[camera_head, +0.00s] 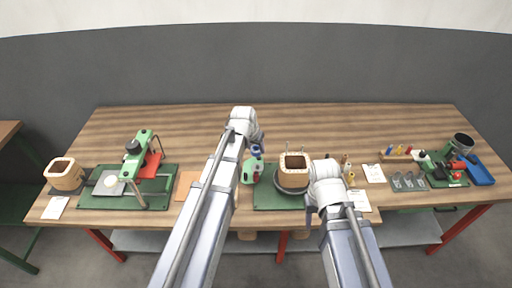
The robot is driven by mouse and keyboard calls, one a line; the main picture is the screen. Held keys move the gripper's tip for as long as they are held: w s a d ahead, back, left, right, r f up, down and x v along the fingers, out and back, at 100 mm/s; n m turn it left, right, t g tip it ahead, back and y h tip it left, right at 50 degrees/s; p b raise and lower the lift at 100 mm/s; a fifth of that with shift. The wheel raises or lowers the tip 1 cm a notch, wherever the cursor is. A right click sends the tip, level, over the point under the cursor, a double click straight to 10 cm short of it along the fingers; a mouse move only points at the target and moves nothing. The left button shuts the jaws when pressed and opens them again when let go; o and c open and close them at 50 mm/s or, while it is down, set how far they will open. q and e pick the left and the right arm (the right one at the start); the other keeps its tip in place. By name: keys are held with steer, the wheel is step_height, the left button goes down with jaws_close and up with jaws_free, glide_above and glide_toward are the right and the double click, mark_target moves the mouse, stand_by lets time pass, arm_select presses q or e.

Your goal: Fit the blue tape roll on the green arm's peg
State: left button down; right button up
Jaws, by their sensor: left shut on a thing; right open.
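A small blue thing, which looks like the blue tape roll (256,150), is at the tip of my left gripper (260,144). The gripper is shut on it, though the fingers are small and partly hidden. Just below it is a green part (248,172), perhaps the green arm, at the back left of a green mat. Its peg cannot be made out, and I cannot tell whether the roll touches it. My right gripper (309,212) is open and empty, near the table's front edge, right of the round coil (294,172).
The coil sits on a dark round base on the green mat (268,201). A green press (140,152) stands on another mat at left, with a second coil (66,173) beyond. Small bottles, cards, a dark cup (461,143) and a blue tray (480,171) lie right. The table's back strip is clear.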

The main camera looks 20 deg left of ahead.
arm_select(q)
steer(key=shift+w+d+r, duration=0.1)
steer(key=shift+w+d, duration=0.05)
steer(key=shift+d, duration=0.1)
arm_select(e)
steer(key=shift+w+d+r, duration=0.15)
steer(key=shift+d, duration=0.1)
arm_select(q)
steer(key=shift+f+b, duration=0.8)
steer(key=shift+b, duration=0.05)
steer(key=b, duration=0.4)
glide_above(257, 167)
step_height(257, 167, down, 4)
steer(key=shift+f, duration=0.1)
arm_select(e)
step_height(257, 167, down, 6)
steer(key=shift+r, duration=0.1)
arm_select(q)
steer(key=shift+f+b, duration=0.35)
steer(key=shift+b, duration=0.15)
arm_select(e)
steer(key=shift+f, duration=0.4)
arm_select(q)
steer(key=shift+f+b, duration=0.45)
steer(key=shift+f, duration=0.05)
arm_select(e)
steer(key=shift+f, duration=0.45)
